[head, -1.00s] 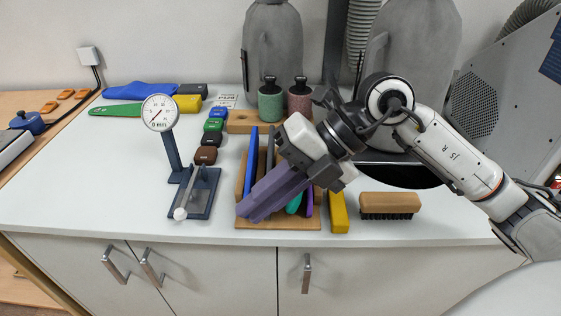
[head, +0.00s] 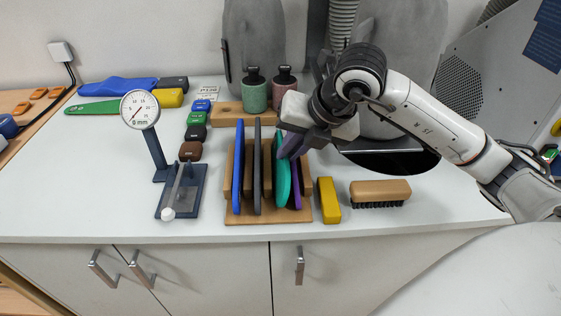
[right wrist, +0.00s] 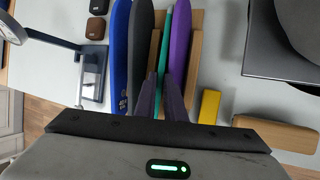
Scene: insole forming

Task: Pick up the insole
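A wooden rack (head: 268,217) on the white counter holds upright insoles side by side: blue (head: 238,165), dark grey (head: 257,165), teal (head: 283,185) and purple (head: 296,187). My right gripper (head: 290,148) is at the upper back part of the teal and purple insoles and covers part of them. In the right wrist view its two fingers (right wrist: 160,92) stand a narrow gap apart, with the teal insole (right wrist: 163,48) in line with the gap and the purple insole (right wrist: 180,45) to its right. I cannot tell whether the fingers touch the teal insole. My left gripper is not in view.
A yellow block (head: 328,200) and a wooden brush (head: 380,192) lie right of the rack. A dial gauge (head: 140,109) on a stand is to the left. Two bottles (head: 255,93) stand behind the rack. The counter's front left is clear.

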